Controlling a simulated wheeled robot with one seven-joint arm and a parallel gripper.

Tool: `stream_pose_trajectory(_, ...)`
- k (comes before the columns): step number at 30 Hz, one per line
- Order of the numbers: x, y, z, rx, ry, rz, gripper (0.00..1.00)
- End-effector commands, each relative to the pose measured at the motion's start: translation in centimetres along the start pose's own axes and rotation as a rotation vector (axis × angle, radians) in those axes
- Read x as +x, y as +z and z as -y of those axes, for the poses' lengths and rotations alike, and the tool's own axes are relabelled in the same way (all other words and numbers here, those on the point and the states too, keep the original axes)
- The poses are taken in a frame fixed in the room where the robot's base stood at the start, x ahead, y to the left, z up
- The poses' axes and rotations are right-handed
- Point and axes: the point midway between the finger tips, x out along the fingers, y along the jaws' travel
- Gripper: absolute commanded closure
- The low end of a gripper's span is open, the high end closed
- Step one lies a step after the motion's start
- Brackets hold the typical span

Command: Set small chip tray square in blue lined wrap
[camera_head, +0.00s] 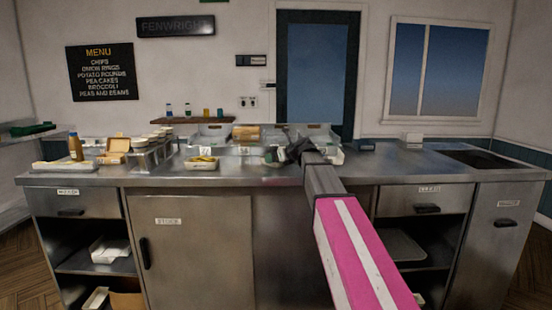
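A small pale tray with yellow chips (202,163) sits on the steel counter, left of centre, in front of a row of bins. My gripper (292,152) is at the end of my pink and white arm, over the counter near the right-hand bins, to the right of the chip tray and apart from it. The gripper is dark and small, and its fingers blend with the bins behind. I cannot tell whether it is open or holds anything.
Steel bins (215,133) with labels stand along the back of the counter. Containers (150,152), a brown bottle (75,147) and a flat pale tray (64,165) are at the left. A dark recessed plate (480,159) is at the right. The counter's front right is clear.

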Motion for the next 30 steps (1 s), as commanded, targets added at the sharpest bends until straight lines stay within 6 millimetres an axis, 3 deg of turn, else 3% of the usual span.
stream_pose_trajectory(8, 0.1, -0.1, 0.0, 0.0, 0.0, 0.001, 0.47)
stream_pose_trajectory(9, 0.1, -0.1, 0.0, 0.0, 0.0, 0.0, 0.14)
stream_pose_trajectory(11, 0.1, -0.1, 0.0, 0.0, 0.0, 0.0, 0.0)
stream_pose_trajectory(20, -0.2, 0.1, 0.0, 0.0, -0.001, 0.001, 0.0)
stream_pose_trajectory(30, -6.1, 0.0, -0.1, 0.0, -0.003, 0.001, 0.0)
